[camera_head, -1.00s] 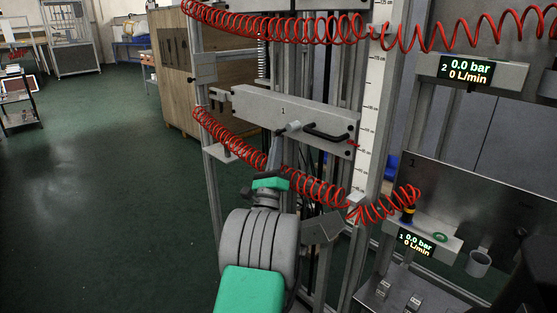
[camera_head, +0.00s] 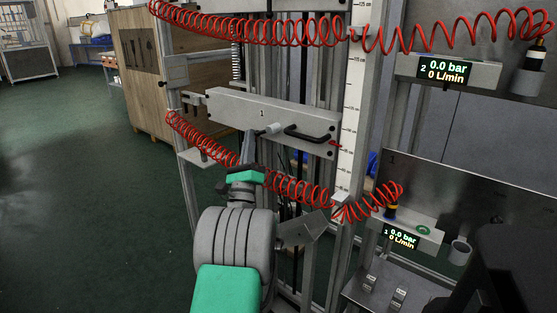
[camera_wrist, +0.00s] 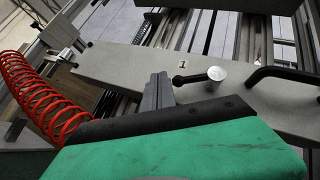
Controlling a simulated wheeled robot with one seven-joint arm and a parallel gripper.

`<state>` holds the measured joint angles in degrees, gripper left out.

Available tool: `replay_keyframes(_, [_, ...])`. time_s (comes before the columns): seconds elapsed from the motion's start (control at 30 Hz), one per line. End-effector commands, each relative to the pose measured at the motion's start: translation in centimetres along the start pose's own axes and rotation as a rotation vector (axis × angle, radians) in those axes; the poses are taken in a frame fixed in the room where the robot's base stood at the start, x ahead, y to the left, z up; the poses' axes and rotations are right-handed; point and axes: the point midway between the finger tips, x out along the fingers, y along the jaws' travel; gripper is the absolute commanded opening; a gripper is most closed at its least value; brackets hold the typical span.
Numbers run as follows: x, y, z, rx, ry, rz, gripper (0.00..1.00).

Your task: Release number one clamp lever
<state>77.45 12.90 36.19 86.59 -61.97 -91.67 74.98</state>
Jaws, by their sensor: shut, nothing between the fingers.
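A grey plate marked "1" (camera_head: 222,107) spans the frame; it also shows in the wrist view (camera_wrist: 120,65). On it sits a clamp lever with a round silver hub (camera_wrist: 216,74) and a short black arm ending in a knob (camera_wrist: 180,80). In the head view the lever (camera_head: 272,129) is small, just left of a black bar handle (camera_head: 308,134). My gripper (camera_wrist: 158,80) is shut and empty, its fingertips in front of the plate, left of the knob. A small gap shows between them in the picture; depth is hard to judge. In the head view my gripper (camera_head: 248,138) is below the plate.
A red coiled hose (camera_wrist: 40,95) hangs left of my gripper and passes by my wrist. Another red coil (camera_head: 250,28) runs above. A ruled white post (camera_head: 350,120) and displays "1" (camera_head: 400,239) and "2" (camera_head: 446,70) stand right. Open floor (camera_head: 90,190) lies left.

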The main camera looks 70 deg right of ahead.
Motion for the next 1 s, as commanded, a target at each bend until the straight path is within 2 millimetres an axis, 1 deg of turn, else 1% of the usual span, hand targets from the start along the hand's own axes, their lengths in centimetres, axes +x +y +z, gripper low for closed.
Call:
replay_keyframes(0.87, [0.03,-0.14,-0.18,-0.003,0.002,-0.002,0.00])
replay_keyframes(1.0, [-0.50,0.28,-0.61,-0.002,0.002,-0.001,0.00])
